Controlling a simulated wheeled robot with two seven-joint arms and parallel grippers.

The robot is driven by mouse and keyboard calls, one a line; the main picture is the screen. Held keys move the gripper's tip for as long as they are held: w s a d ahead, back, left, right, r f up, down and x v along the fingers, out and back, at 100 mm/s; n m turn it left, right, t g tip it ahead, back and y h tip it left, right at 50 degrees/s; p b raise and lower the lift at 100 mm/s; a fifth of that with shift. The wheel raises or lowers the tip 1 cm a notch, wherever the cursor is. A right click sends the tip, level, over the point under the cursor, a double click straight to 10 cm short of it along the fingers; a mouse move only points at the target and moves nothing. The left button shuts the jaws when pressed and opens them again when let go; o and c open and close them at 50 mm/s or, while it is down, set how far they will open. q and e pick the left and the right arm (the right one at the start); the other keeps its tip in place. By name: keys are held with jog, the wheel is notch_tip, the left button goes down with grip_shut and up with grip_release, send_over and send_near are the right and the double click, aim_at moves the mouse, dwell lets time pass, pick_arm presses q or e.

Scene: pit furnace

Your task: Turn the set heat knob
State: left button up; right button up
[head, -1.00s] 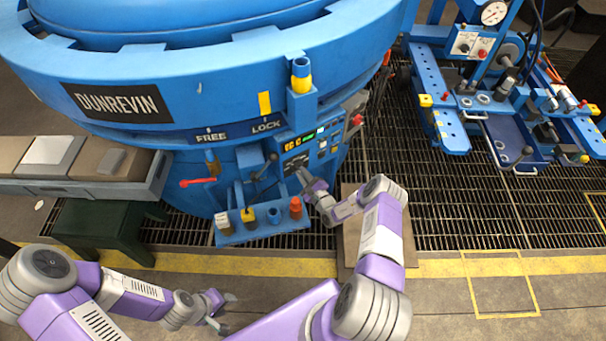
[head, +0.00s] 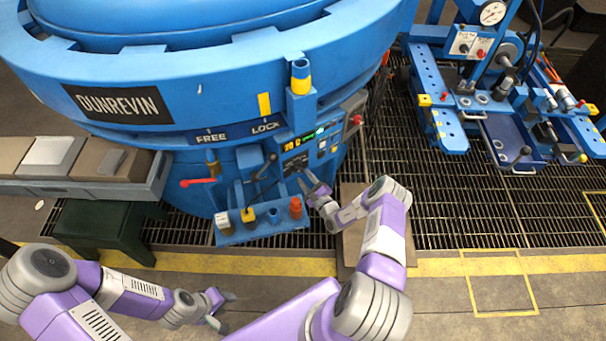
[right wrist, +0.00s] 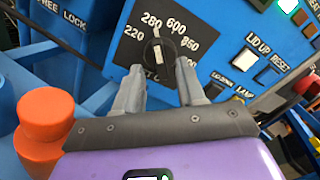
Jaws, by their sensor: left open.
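The set heat knob (right wrist: 158,52) is a round black knob with a white pointer bar, in the right wrist view. Numbers including 220, 280, 600 and 850 stand around it. It sits on the blue control panel (head: 328,133) of the furnace. My right gripper (right wrist: 159,66) is open, its grey fingertips just below and to either side of the knob, with a gap to it. In the head view my right gripper (head: 305,178) is in front of the panel, where the knob is too small to make out. My left gripper (head: 228,312) is open and empty, low over the floor.
An orange-red object (right wrist: 45,115) stands close left of my right gripper, on the small blue shelf (head: 262,236) with several items. A lever with a red grip (head: 198,182) juts out at the left. A blue wheeled rig (head: 440,110) stands right; floor grating between is clear.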

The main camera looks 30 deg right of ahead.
jog(key=s+p, duration=0.1)
jog(key=s, duration=0.4)
jog(key=shift+d, duration=0.1)
dwell(0.4)
